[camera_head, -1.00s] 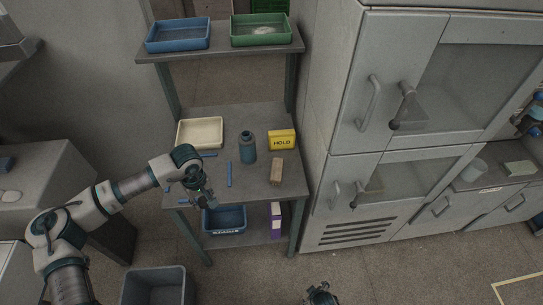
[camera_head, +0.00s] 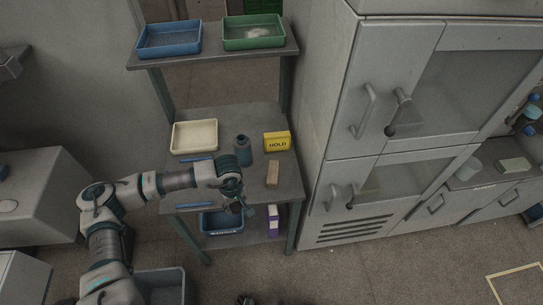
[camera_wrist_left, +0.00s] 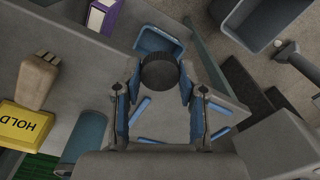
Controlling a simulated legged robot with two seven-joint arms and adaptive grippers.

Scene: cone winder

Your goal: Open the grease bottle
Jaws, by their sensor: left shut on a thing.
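The blue-grey grease bottle (camera_head: 242,152) stands upright on the table, its neck uppermost. It also shows in the left wrist view (camera_wrist_left: 85,138), left of my fingers, apart from them. My left gripper (camera_head: 245,208) is in front of the bottle, over the table's front edge. In the left wrist view its two blue-padded fingers (camera_wrist_left: 158,85) are shut on a dark round cap (camera_wrist_left: 159,71), away from the bottle. A dark fragment, seemingly my right gripper (camera_head: 245,299), shows at the bottom edge; its jaws are not readable.
A yellow HOLD block (camera_head: 277,141), a brown wooden-handled item (camera_head: 273,174) and a cream tray (camera_head: 174,140) are on the table. Blue strips (camera_head: 196,158) lie there too. A blue bin (camera_head: 222,221) and purple box (camera_head: 272,219) sit below. A grey cabinet (camera_head: 335,165) stands right.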

